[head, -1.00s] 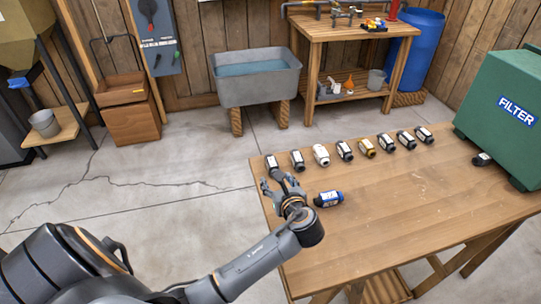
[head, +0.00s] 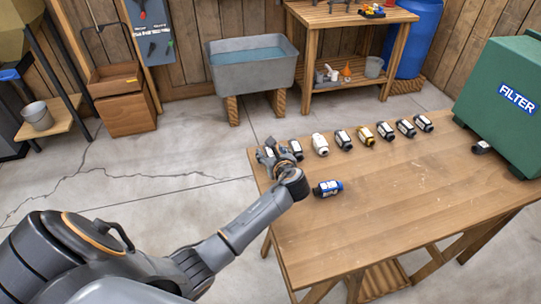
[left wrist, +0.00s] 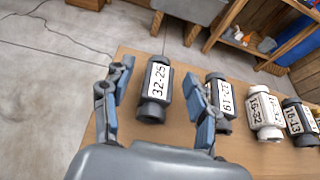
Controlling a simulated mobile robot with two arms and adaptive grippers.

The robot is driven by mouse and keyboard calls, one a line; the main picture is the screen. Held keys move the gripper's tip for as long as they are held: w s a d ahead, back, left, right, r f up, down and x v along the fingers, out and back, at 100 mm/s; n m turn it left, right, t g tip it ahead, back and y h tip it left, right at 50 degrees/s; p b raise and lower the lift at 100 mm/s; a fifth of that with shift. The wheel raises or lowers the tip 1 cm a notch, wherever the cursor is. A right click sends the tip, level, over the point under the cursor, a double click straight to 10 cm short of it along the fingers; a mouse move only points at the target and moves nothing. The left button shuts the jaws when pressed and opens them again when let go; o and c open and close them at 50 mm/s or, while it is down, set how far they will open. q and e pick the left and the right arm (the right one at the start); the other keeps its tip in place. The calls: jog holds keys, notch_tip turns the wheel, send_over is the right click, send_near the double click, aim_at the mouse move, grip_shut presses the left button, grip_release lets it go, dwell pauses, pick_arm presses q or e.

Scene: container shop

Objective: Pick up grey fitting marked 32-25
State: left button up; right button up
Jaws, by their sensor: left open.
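The grey fitting marked 32-25 (left wrist: 157,92) lies on the table at its left end. In the head view my left gripper (head: 275,156) covers most of this fitting. A grey fitting marked 32-19 (left wrist: 223,100) lies just right of the right finger. It also shows in the head view (head: 296,149). My right gripper is in neither view.
On the wooden table (head: 400,210), a row of several fittings runs right, including a white one (head: 320,145) and a yellow one (head: 365,135). A blue fitting (head: 328,188) lies nearer, beside my left arm. A green FILTER box (head: 500,110) stands at the right. The table's front is clear.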

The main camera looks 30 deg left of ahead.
pick_arm(q)
jog(key=x, duration=0.2)
jog(key=shift+w+a+f, duration=0.15)
jog(key=shift+a+f, duration=0.05)
jog(key=shift+f, duration=0.05)
jog(key=shift+r, duration=0.1)
grip_shut()
